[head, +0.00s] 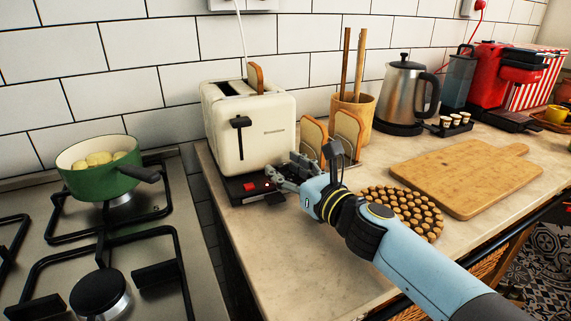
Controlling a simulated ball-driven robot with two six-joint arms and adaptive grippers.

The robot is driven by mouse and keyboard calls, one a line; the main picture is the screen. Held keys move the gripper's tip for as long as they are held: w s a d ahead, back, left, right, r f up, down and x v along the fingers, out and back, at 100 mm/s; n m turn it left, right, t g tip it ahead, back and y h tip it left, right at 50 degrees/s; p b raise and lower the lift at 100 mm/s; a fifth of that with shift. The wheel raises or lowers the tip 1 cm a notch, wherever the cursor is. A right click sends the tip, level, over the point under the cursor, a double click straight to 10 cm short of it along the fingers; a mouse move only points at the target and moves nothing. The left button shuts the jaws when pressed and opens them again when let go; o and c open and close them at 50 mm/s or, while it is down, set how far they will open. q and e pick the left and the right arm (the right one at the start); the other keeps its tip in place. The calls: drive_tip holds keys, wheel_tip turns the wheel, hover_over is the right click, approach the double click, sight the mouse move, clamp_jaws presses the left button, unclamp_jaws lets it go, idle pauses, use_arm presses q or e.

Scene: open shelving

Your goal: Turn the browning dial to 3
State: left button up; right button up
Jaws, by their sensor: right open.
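A cream toaster (262,128) stands on the counter near the left end, with a slice of bread (255,76) sticking up from its top. Its black lever (240,122) is on the end face. A dark base (236,189) with a small red light runs along the bottom of that face. My right gripper (271,185) is open, with its fingers at the front corner of this base. I cannot tell whether they touch it. The browning dial and its number are too small or hidden to make out. My left gripper is not in view.
Bread slices (348,134) stand right of the toaster, before a utensil pot (361,108). A round cork trivet (402,207) and a cutting board (466,177) lie to the right. A kettle (403,90) stands behind. A green pot (92,175) sits on the hob at left.

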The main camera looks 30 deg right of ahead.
drive_tip(key=shift+w, duration=0.25)
clamp_jaws()
drive_tip(key=shift+a+f+m+h+b, duration=0.2)
drive_tip(key=shift+m+h+b, duration=0.5)
drive_tip(key=shift+h, duration=0.4)
drive_tip(key=m+h+b, duration=0.1)
drive_tip(key=m+h, duration=0.1)
drive_tip(key=h, duration=0.1)
drive_tip(key=shift+a, duration=0.1)
drive_tip(key=shift+m+h+b, duration=0.5)
drive_tip(key=shift+h, duration=0.3)
drive_tip(key=shift+r, duration=0.1)
